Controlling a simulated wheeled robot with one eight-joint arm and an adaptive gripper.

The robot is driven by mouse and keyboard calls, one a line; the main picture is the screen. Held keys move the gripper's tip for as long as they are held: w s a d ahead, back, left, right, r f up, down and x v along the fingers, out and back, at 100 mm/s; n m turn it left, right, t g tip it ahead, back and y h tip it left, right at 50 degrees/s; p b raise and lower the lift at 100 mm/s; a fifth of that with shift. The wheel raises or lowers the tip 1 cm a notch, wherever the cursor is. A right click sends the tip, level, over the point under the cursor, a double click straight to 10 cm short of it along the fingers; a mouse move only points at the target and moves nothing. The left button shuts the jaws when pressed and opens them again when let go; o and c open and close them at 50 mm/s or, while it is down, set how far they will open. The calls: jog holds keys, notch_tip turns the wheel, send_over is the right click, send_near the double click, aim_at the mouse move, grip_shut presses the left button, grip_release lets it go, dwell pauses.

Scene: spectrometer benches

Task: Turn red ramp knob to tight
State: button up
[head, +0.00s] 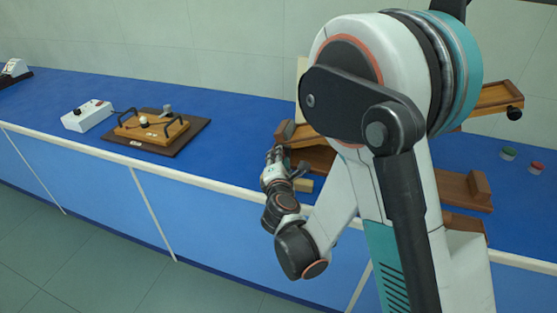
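The wooden ramp apparatus stands on the blue bench, mostly behind my arm. Its sloping upper board (492,98) shows at the right, with a black knob (514,113) under its end. Its wooden base (455,190) shows lower down. I see no red knob on the ramp; it may be hidden behind my arm or gripper. My gripper (276,153) is at the ramp's left end, in front of a wooden block there. The fingers are small and overlap the wood, so I cannot tell whether they are open or touch anything.
A wooden board with black handles (152,130) lies on a dark base at the left. A white box (87,115) with controls is beside it. A green-topped piece (508,153) and a red-topped piece (536,168) stand at the far right. Bare bench (225,140) lies left of my gripper.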

jog(key=o, duration=1)
jog(key=shift+o, duration=0.2)
